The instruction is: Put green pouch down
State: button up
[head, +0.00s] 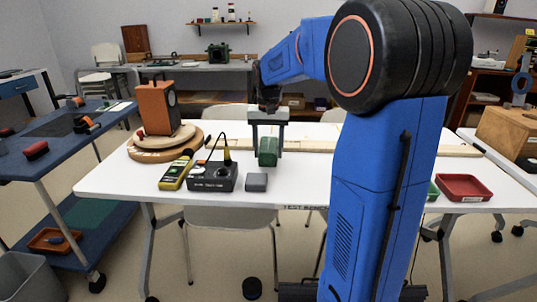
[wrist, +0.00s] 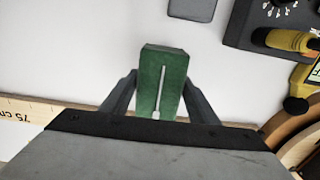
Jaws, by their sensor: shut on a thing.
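The green pouch (head: 268,151) is a small upright green block-like pouch over the white table (head: 310,183). My gripper (head: 267,146) is shut on it, one finger on each side. In the wrist view the pouch (wrist: 160,82) shows between the two dark fingers, with a pale zip-like line down its face. Its lower end is close to the table top; I cannot tell whether it touches.
A grey box (head: 256,182) lies just in front of the pouch. A black control box (head: 213,176) and a yellow meter (head: 175,174) are to the left. A wooden ruler (head: 310,147) runs behind. A red tray (head: 463,188) sits at the right.

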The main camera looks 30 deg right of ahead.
jog(key=shift+f, duration=0.9)
jog(key=shift+f, duration=0.15)
jog(key=o, duration=1)
jog(key=shift+o, duration=0.2)
